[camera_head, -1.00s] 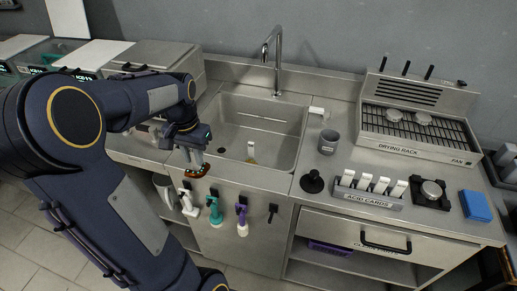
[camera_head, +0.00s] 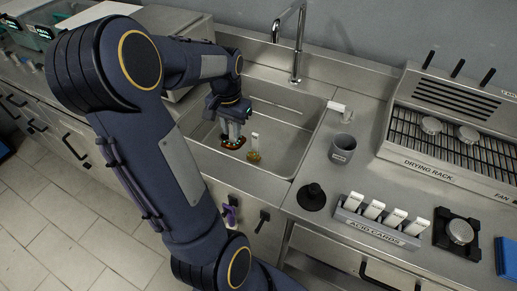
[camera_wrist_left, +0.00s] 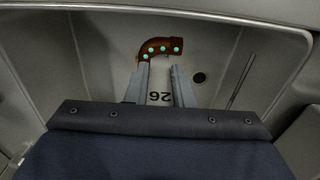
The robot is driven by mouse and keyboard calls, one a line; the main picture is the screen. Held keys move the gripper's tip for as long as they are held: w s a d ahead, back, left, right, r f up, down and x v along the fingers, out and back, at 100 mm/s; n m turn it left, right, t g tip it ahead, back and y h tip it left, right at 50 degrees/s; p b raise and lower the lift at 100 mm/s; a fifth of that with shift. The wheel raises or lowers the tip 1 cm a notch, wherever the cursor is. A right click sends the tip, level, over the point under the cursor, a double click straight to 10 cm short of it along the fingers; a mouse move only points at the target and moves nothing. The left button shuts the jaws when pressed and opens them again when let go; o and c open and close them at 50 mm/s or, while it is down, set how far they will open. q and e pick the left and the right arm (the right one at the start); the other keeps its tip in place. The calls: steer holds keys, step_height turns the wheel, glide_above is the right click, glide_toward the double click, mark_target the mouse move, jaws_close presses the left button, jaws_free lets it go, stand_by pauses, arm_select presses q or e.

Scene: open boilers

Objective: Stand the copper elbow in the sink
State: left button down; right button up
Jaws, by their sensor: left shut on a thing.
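The copper elbow (camera_wrist_left: 160,46) is a bent brown-orange pipe with several green spots. My left gripper (camera_wrist_left: 158,72) is shut on it, the fingers at its near side. In the head view the elbow (camera_head: 232,143) hangs under my left gripper (camera_head: 233,130), inside the outline of the sink (camera_head: 283,150). I cannot tell whether it touches the sink floor. A small brass-coloured piece with a white tag (camera_head: 254,147) stands in the sink just right of the elbow. My right gripper is not in view.
The tap (camera_head: 297,45) rises behind the sink. A grey cup (camera_head: 342,149), a black knob-like stand (camera_head: 311,196) and the acid cards rack (camera_head: 375,222) are on the counter to the right. The drying rack (camera_head: 450,135) stands behind them. The sink's right half is clear.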

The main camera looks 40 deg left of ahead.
arm_select(q)
steer(key=shift+w+f, duration=0.15)
steer(key=shift+f, duration=0.25)
steer(key=w+d+f, duration=0.3)
steer(key=f, duration=0.1)
steer(key=w+d+f+p, duration=0.1)
steer(key=w+d+f, duration=0.2)
steer(key=w+f, duration=0.1)
steer(key=w+d+f, duration=0.3)
steer(key=f, duration=0.2)
steer(key=shift+w, duration=0.3)
steer(key=shift+f, duration=0.1)
steer(key=c, duration=1.3)
jaws_free()
steer(key=shift+o, duration=0.2)
